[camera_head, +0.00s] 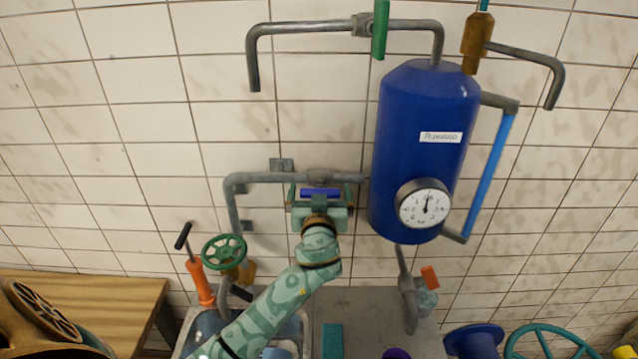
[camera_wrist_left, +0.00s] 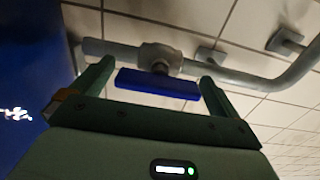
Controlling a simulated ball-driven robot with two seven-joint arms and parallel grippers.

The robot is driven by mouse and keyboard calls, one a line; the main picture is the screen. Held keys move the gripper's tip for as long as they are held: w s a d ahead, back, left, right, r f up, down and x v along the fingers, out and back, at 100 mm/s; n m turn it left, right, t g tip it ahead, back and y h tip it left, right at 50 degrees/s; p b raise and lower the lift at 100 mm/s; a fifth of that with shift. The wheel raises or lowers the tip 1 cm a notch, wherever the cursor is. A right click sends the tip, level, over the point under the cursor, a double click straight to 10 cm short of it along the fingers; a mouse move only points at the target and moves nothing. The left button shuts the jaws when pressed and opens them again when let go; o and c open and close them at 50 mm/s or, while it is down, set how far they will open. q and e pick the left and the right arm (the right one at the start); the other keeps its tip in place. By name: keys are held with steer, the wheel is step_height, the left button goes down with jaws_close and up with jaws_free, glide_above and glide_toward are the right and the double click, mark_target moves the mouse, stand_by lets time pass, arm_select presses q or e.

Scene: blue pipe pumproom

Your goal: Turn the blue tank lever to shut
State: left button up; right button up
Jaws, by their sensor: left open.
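The blue tank lever (camera_head: 320,192) is a short bar on the valve of the grey pipe that enters the blue tank (camera_head: 428,110) from the left. In the left wrist view the lever (camera_wrist_left: 157,84) lies roughly along the pipe (camera_wrist_left: 105,48), just in front of the valve body (camera_wrist_left: 160,56). My left gripper (camera_head: 320,188) is open in front of the valve. In the wrist view its fingers (camera_wrist_left: 158,78) stand apart on either side of the lever, with visible gaps at both ends. I cannot tell whether the fingertips reach past it. My right gripper is not in view.
A green lever (camera_head: 380,30) sits on the upper pipe and an orange lever (camera_head: 430,277) below the tank. A round gauge (camera_head: 424,205) is on the tank's front. A green handwheel (camera_head: 223,252) and an orange-handled tool (camera_head: 200,282) stand left of my arm. The tiled wall is close behind.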

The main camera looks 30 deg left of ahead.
arm_select(q)
steer(key=shift+s+d+r, duration=0.15)
steer(key=shift+s, duration=0.05)
steer(key=shift+c, duration=0.7)
steer(key=c, duration=0.8)
steer(key=shift+o, duration=0.2)
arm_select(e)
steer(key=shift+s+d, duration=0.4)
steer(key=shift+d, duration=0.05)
